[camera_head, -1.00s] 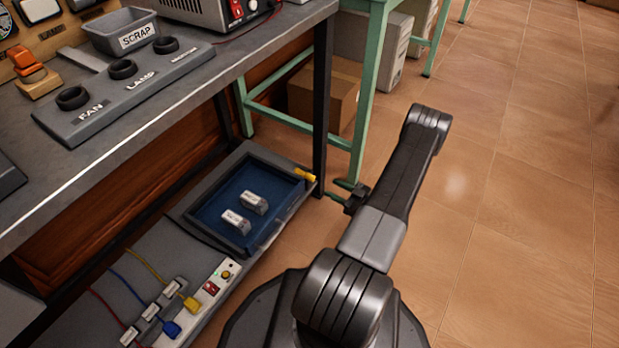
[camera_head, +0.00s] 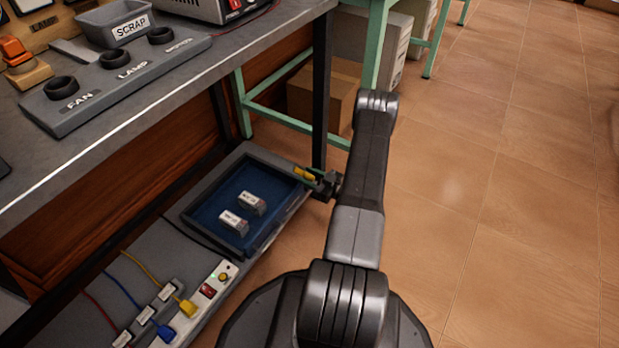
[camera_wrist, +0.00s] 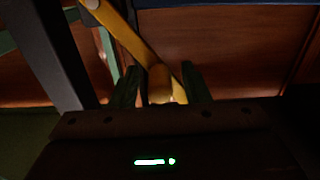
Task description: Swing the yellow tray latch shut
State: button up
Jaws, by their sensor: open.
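The yellow tray latch (camera_head: 303,174) is at the right back corner of the blue-lined tray (camera_head: 190,215) under the bench. In the wrist view the latch (camera_wrist: 127,35) is a slanting yellow bar with a round pivot at its upper left and a knob at its lower end. My gripper (camera_head: 316,177) is at the latch's outer end. In the wrist view its two dark green fingers (camera_wrist: 160,88) stand apart, one on each side of the knob. I cannot tell whether they touch it. Two small labelled blocks (camera_head: 251,203) lie in the tray.
A dark table leg (camera_head: 320,105) stands just behind the latch. A power strip (camera_head: 208,290) with yellow, blue and red cords lies in front of the tray. A cardboard box (camera_head: 335,95) and a green frame (camera_head: 372,50) are behind. The floor at right is clear.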

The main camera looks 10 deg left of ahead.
jog(key=shift+c, duration=0.2)
grip_shut()
